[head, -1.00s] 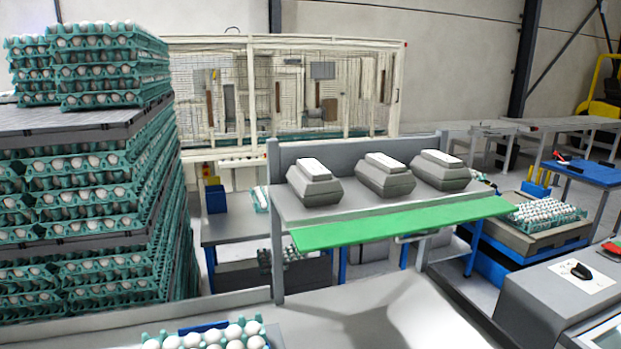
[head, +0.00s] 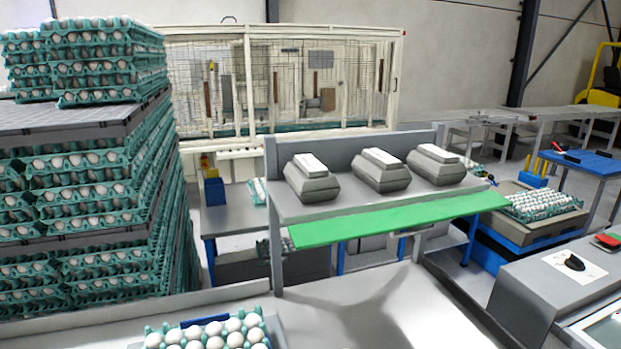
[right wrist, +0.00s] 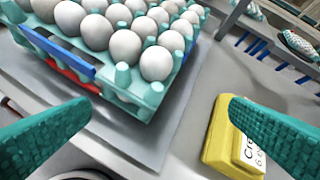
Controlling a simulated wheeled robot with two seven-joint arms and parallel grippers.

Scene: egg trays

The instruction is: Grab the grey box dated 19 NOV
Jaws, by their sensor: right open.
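Three grey boxes with white labels stand in a row on the grey shelf (head: 285,208) with a green front edge: a left box (head: 311,180), a middle box (head: 381,172) and a right box (head: 435,166). The dates on their labels are too small to read in the head view. My right gripper (right wrist: 150,125) shows in the right wrist view as two teal fingers spread wide apart. It is open, with nothing between its fingers. No grey box shows in the right wrist view. My left gripper is not in view.
A teal egg tray (right wrist: 125,88) sits on a grey surface near my right gripper. A yellow box (right wrist: 222,150) with a printed label lies behind the right finger. Tall egg stacks (head: 90,200) stand at the left. The grey counter before the shelf (head: 370,315) looks clear.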

